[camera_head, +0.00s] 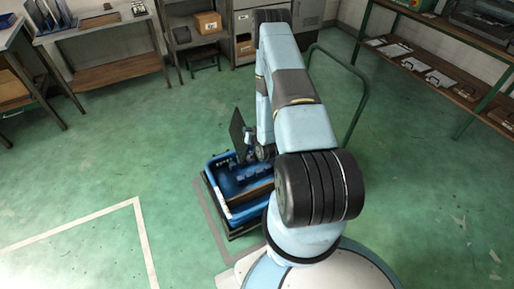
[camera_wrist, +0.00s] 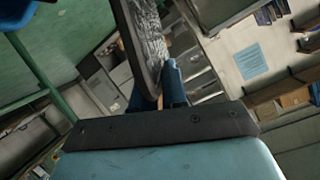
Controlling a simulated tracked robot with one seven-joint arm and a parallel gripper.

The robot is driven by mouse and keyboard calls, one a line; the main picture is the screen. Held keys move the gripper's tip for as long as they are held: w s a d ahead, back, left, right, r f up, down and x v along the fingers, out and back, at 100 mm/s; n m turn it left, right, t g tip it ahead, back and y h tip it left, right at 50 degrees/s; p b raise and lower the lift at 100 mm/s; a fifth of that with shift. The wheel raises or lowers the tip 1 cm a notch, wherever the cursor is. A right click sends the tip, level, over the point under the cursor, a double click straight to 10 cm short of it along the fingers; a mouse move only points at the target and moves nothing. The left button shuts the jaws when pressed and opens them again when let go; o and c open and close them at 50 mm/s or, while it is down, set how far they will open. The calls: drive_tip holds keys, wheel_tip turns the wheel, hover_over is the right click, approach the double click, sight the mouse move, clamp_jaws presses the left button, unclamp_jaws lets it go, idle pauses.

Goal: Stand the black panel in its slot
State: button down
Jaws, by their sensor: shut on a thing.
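The black panel (camera_head: 237,131) is a thin dark plate, held roughly upright above the far part of the blue tray (camera_head: 219,203). My gripper (camera_head: 249,140) is shut on it at its right side. In the wrist view the black panel (camera_wrist: 137,42) rises from between the blue fingers of my gripper (camera_wrist: 158,95), with a streaky grey face. The tray has blue slot pieces (camera_head: 246,178) inside. My arm hides the tray's right part, and I cannot tell which slot is the panel's. The panel's lower edge appears above the tray floor, but contact is unclear.
The tray sits on a low dark cart, with a green handle (camera_head: 360,104) behind my arm. A brown strip (camera_head: 250,192) crosses the tray's near part. Benches and shelves (camera_head: 440,62) stand along the walls. The green floor left of the tray is clear.

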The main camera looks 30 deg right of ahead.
drive_tip(key=s+d+f+n, duration=0.1)
drive_tip(key=s+f+n, duration=0.1)
drive_tip(key=f, duration=0.4)
drive_tip(key=s+d+f+n, duration=0.2)
drive_tip(key=f, duration=0.4)
drive_tip(key=shift+s+f, duration=0.35)
drive_tip(key=shift+f, duration=0.05)
drive_tip(key=shift+s, duration=0.1)
idle(0.5)
wheel_tip(320, 180, down, 7)
drive_tip(key=shift+r, duration=0.2)
idle(1.5)
idle(0.4)
drive_tip(key=shift+d, duration=0.2)
drive_tip(key=shift+f, duration=0.2)
drive_tip(key=shift+f, duration=2)
